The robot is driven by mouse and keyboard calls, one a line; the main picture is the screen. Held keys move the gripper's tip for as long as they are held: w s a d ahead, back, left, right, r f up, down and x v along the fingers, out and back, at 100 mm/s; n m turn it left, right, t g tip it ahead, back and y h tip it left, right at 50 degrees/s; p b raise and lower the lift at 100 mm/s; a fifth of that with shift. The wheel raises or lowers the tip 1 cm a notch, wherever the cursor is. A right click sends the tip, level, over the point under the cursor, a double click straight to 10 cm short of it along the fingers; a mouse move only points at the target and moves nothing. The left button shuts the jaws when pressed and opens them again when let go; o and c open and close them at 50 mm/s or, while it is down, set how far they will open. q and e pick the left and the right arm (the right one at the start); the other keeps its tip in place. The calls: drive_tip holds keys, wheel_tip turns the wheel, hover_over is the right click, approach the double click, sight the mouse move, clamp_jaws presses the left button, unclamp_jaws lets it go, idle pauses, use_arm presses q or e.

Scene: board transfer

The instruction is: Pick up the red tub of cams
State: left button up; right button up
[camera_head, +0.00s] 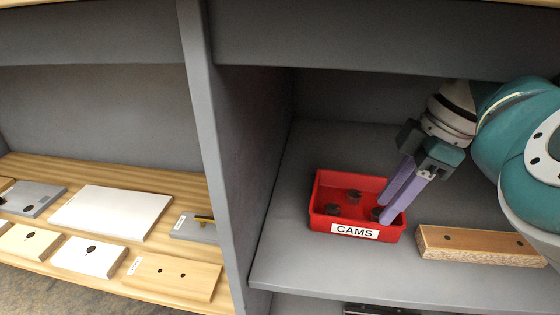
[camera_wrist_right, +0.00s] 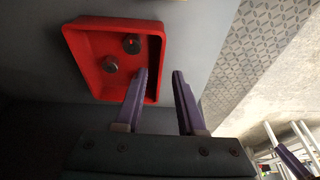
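The red tub (camera_head: 322,190) with a white CAMS label stands on the grey shelf in the right bay. A few small dark round cams (camera_head: 354,196) lie in it. My right gripper (camera_head: 384,212) is open and points down at the tub's right end. In the right wrist view, the tub (camera_wrist_right: 85,60) is at upper left. There one finger of my right gripper (camera_wrist_right: 159,74) overlaps the tub's right wall and the other is outside it over bare shelf. Contact with the wall cannot be told. A purple piece at the lower right corner may be my left gripper (camera_wrist_right: 290,162).
A wooden block (camera_head: 475,243) with two holes lies right of the tub, close to the gripper. A grey upright divider (camera_head: 222,160) is at left. Beyond it, a wooden shelf (camera_head: 175,180) bears several flat boards. Grey shelf left of the tub is clear.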

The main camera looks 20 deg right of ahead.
sight(359, 221)
drive_tip(key=shift+w+a+b, duration=0.3)
drive_tip(key=shift+w+a, duration=0.2)
drive_tip(key=shift+a, duration=0.2)
drive_tip(key=b+x, duration=0.3)
drive_tip(key=x, duration=0.2)
drive_tip(key=shift+w+a+b, duration=0.1)
drive_tip(key=shift+a+b, duration=0.1)
drive_tip(key=shift+b, duration=0.15)
clamp_jaws()
idle(0.5)
